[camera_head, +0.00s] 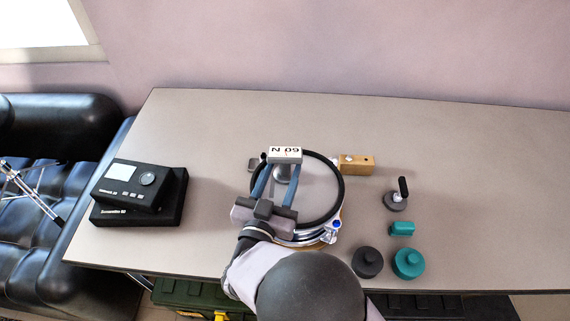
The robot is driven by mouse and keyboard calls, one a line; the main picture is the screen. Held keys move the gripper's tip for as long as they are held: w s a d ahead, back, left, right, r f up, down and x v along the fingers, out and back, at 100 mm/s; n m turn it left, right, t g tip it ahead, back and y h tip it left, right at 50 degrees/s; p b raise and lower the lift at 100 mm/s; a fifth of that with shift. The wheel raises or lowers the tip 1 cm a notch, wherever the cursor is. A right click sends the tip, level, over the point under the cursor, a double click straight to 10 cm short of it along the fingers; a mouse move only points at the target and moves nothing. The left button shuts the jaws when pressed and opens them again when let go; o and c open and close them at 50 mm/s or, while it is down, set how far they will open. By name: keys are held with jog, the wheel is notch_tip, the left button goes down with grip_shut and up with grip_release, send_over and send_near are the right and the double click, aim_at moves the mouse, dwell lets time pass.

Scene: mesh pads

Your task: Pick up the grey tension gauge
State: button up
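The grey tension gauge (285,155) is a small block with a pale top marked "60 N", upside down in this view. It shows over the far rim of a round frame with a black ring (341,185). A grey round part (284,176) shows just below the block; whether it belongs to the gauge is unclear. My gripper (284,166) reaches over the frame from the near side. Its two blue-grey fingers are spread about as wide as the block and meet its near edge. The block hides the fingertips, so I cannot tell whether they press on it or whether it is lifted.
A wooden block (357,165) adjoins the frame's right. A grey disc with a black handle (397,197), a teal block (402,229), a dark round weight (367,262) and a teal one (408,263) stand right. Black boxes (139,195) lie left. The table's (480,170) far right is clear.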

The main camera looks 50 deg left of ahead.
grip_shut()
jog(key=shift+r, duration=0.1)
